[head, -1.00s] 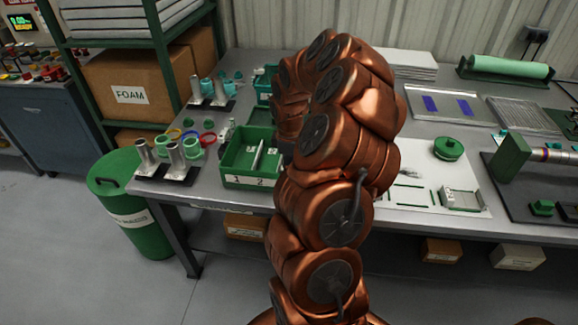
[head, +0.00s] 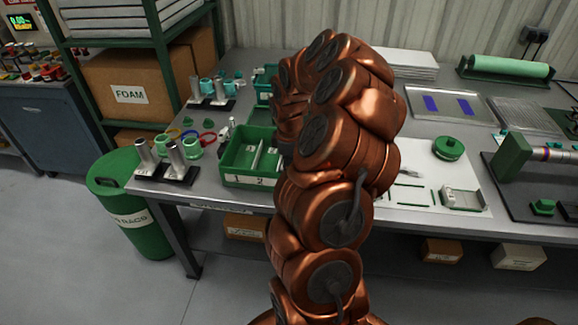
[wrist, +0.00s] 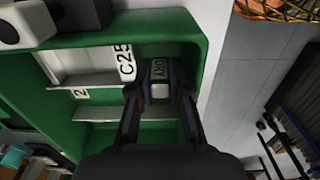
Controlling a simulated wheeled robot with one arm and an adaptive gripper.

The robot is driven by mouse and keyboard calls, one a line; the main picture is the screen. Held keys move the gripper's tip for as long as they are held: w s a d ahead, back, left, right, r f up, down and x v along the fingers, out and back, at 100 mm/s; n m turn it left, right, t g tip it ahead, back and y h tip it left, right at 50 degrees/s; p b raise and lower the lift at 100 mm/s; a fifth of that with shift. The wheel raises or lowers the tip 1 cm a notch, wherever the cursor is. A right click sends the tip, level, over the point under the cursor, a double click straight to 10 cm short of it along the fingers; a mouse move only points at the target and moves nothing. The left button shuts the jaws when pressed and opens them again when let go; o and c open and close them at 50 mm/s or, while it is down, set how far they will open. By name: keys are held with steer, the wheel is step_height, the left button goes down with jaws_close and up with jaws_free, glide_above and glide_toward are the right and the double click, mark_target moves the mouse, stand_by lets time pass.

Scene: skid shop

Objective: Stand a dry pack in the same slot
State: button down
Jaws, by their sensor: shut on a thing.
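A dark dry pack (wrist: 158,68) with "DRY" lettering and a pale lower patch is in the wrist view. My gripper (wrist: 160,90) is shut on it, one finger on each side. The pack is at the green divided bin (wrist: 190,30), over or inside a slot; its depth is unclear. A white piece marked "C25" (wrist: 122,60) is in the bin beside the pack. In the head view the green bin (head: 232,179) has front labels 1 and 2; my arm hides my gripper and the pack there.
Metal cylinders (head: 178,160) and coloured rings (head: 208,137) stand left of the bin. A white sheet (head: 405,195) with small parts lies to the right. A green waste drum (head: 140,240) stands on the floor by the bench's left end.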

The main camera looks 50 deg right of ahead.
steer(key=shift+f+b, duration=1.2)
steer(key=shift+f, duration=0.7)
stand_by(1.4)
steer(key=c, duration=1)
jaws_free()
steer(key=shift+o, duration=0.2)
steer(key=shift+o, duration=0.6)
steer(key=shift+r, duration=0.45)
steer(key=shift+r+p, duration=1.75)
steer(key=shift+r, duration=3.3)
